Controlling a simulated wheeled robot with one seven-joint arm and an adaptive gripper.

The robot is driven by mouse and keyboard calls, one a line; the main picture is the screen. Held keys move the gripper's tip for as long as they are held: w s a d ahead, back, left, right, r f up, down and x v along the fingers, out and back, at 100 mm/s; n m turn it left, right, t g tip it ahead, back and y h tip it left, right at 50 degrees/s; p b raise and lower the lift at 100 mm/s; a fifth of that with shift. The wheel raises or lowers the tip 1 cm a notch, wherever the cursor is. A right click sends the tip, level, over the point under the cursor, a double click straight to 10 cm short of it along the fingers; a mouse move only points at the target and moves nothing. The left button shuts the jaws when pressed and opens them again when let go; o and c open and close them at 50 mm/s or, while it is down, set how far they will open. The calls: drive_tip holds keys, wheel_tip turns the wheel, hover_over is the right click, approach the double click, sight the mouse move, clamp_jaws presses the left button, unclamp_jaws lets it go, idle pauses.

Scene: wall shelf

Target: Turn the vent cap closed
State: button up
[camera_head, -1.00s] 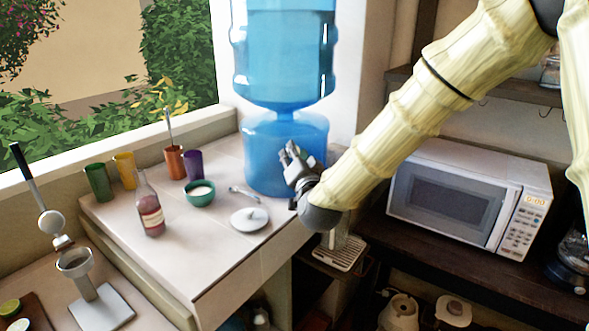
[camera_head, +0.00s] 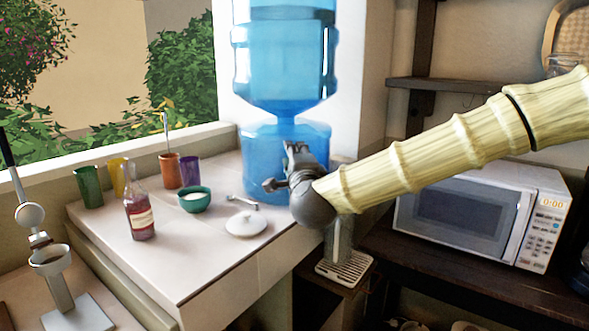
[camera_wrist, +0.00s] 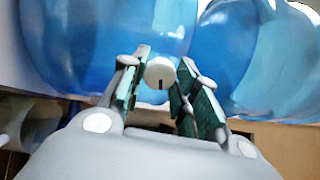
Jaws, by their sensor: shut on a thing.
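The vent cap (camera_wrist: 159,72) is a small white round knob in front of the blue water bottle in the wrist view. A short dark mark on it runs from near its middle straight down. My gripper (camera_wrist: 162,82) has its two green-padded fingers on either side of the cap, shut on it. In the head view my gripper (camera_head: 296,158) is at the front right of the lower blue water container (camera_head: 262,150). The cap is hidden there behind the gripper.
A microwave (camera_head: 470,215) stands at the right. A drip tray (camera_head: 345,268) is below my wrist.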

drive_tip(key=shift+f+m+h+b, duration=0.1)
drive_tip(key=shift+m+h+b, duration=0.3)
drive_tip(key=shift+m+b, duration=0.9)
drive_tip(key=shift+m, duration=0.4)
drive_tip(key=o, duration=1)
drive_tip(key=shift+o, duration=0.2)
drive_tip(key=s+d, duration=0.1)
drive_tip(key=s, duration=1)
drive_tip(key=shift+s+d+f, duration=0.3)
drive_tip(key=shift+s+f, duration=0.05)
drive_tip(key=shift+s, duration=0.05)
